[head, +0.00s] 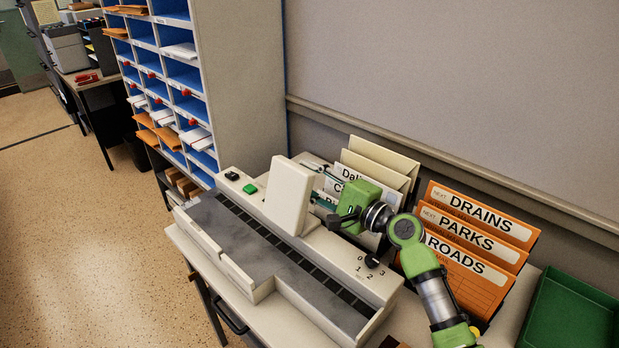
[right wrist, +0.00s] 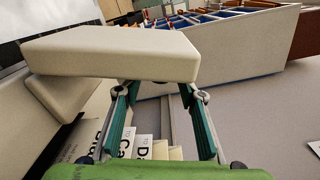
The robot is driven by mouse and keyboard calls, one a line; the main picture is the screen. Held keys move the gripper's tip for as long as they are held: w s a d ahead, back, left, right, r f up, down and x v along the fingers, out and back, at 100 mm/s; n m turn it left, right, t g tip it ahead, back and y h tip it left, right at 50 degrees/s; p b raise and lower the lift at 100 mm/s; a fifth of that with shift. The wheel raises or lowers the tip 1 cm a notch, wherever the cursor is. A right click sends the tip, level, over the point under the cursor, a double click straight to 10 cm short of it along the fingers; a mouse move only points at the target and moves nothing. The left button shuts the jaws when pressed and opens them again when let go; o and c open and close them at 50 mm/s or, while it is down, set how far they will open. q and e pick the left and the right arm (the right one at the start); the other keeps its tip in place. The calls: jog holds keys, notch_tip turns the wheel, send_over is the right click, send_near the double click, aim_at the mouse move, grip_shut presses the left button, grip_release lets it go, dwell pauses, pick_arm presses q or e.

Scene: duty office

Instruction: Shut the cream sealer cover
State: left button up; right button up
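The cream sealer cover (head: 290,195) stands raised, nearly upright, on the long cream sealer (head: 258,295) on the desk. My right gripper (head: 317,187) is behind the cover, on its wall side, with its fingers pointing toward it. In the right wrist view the cover (right wrist: 115,52) spans the space ahead of the right gripper (right wrist: 162,93). Its two green fingers are spread apart with nothing between them. I cannot tell whether a fingertip touches the cover. My left gripper is not in view.
Card folders (head: 375,165) stand close behind my right gripper. Orange folders (head: 470,235) stand right of my arm, and a green tray (head: 572,315) is at the far right. A pigeonhole rack (head: 240,90) stands beyond the sealer. The floor at left is clear.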

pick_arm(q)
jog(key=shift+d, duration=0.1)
pick_arm(e)
grip_shut()
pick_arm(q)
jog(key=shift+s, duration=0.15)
